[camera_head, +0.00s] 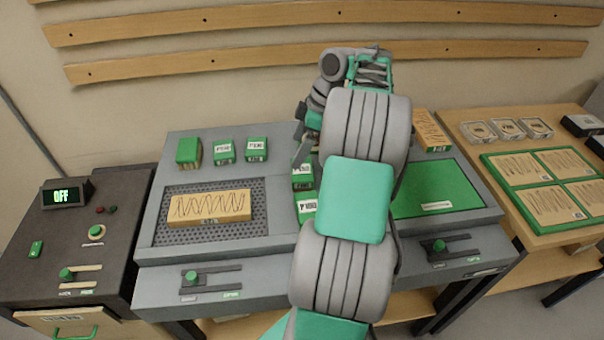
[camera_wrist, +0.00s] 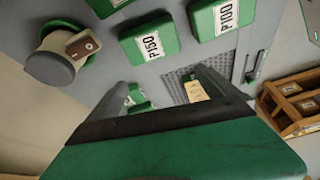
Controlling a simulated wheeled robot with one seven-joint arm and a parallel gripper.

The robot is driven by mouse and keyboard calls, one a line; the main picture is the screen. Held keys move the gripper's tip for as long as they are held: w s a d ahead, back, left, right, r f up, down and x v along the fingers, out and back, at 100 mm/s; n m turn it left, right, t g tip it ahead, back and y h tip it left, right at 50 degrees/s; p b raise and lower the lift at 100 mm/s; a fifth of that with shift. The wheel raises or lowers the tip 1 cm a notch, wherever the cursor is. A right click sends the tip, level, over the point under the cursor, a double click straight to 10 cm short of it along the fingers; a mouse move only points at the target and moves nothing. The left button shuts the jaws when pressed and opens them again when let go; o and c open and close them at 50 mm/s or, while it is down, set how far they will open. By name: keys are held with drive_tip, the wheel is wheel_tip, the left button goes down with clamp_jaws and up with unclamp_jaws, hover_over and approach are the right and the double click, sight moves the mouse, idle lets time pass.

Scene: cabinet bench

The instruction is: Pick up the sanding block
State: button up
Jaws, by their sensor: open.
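I cannot tell for sure which thing is the sanding block. A plain green block (camera_head: 188,152) stands at the back left of the grey bench. Green blocks with labels stand beside it (camera_head: 224,151) (camera_head: 257,148), and more show beside my arm (camera_head: 302,174). The wrist view shows a block marked P150 (camera_wrist: 150,38), one marked P100 (camera_wrist: 222,14), and a round grey knob-like thing with a wooden piece (camera_wrist: 58,60). My gripper (camera_head: 302,138) is open above the bench, and no block is seen held between its fingers (camera_wrist: 160,86).
A patterned wooden board (camera_head: 210,207) lies on a perforated plate (camera_head: 255,232) at left. A green panel (camera_head: 436,190) is at right. A dark control box with an OFF display (camera_head: 64,195) stands left. A side table (camera_head: 470,127) with a green tray (camera_head: 497,177) stands right. My arm hides the bench's middle.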

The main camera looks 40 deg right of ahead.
sight(303, 169)
drive_tip(key=shift+n, duration=0.5)
drive_tip(key=d, duration=0.1)
drive_tip(key=s+d+f, duration=0.1)
drive_tip(key=s+d, duration=0.1)
drive_tip(key=shift+d+f, duration=0.25)
drive_tip(key=shift+f, duration=0.1)
drive_tip(key=b+x, duration=0.2)
drive_tip(key=x, duration=0.5)
drive_tip(key=shift+a+f+b, duration=0.1)
drive_tip(key=shift+a+b, duration=0.05)
drive_tip(key=shift+b, duration=0.15)
drive_tip(key=shift+c, duration=0.2)
drive_tip(key=c, duration=1.1)
